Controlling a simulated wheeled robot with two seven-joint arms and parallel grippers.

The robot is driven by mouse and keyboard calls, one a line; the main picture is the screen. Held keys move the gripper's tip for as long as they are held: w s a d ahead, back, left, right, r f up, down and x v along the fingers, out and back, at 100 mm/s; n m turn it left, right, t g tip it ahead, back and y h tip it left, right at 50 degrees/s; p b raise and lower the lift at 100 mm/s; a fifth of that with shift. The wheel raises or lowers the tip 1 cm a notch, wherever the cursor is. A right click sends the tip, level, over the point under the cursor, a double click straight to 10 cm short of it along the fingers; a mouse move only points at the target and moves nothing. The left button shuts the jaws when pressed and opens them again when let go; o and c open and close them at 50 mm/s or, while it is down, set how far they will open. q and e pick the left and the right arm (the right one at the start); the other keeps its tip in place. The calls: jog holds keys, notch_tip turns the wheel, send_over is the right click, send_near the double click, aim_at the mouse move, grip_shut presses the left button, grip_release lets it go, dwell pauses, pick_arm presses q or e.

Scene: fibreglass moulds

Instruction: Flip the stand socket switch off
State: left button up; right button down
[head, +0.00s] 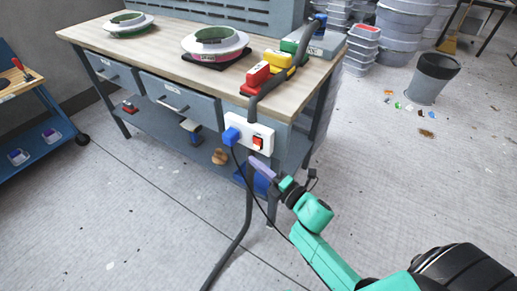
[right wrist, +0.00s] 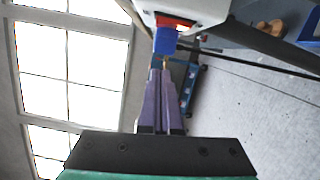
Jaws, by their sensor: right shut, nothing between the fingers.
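The stand socket (head: 240,122) is a white box on a bent dark pole in front of the workbench. A blue plug (head: 231,137) sits in its left side, with a black cable hanging down. The red switch (head: 258,143) is on its right side; I cannot tell which way it is tipped. My right gripper (head: 253,161) has purple fingers, shut and empty, just below the socket and apart from the switch in the head view. In the right wrist view the shut fingers (right wrist: 161,75) point at the blue plug (right wrist: 165,40), with the red switch (right wrist: 177,21) beyond. My left gripper is out of view.
The workbench (head: 150,52) stands behind, carrying round moulds (head: 215,42) and a red-and-yellow tool (head: 277,60). A blue cart (head: 30,115) is at far left. A grey bin (head: 433,78) and scattered scraps lie right. The floor around the pole is mostly clear; the black cable hangs near my right arm.

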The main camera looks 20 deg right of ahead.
aim_at(257, 144)
jog(key=shift+w+d+r+p, duration=0.1)
jog(key=shift+w+d, duration=0.25)
jog(key=shift+w, duration=0.4)
jog(key=shift+w+d+r+p, duration=0.15)
jog(key=shift+w+d, duration=0.2)
jog(key=shift+w, duration=0.45)
jog(key=shift+w+d+p, duration=0.1)
jog(key=shift+w+d, duration=0.25)
jog(key=shift+w, duration=0.4)
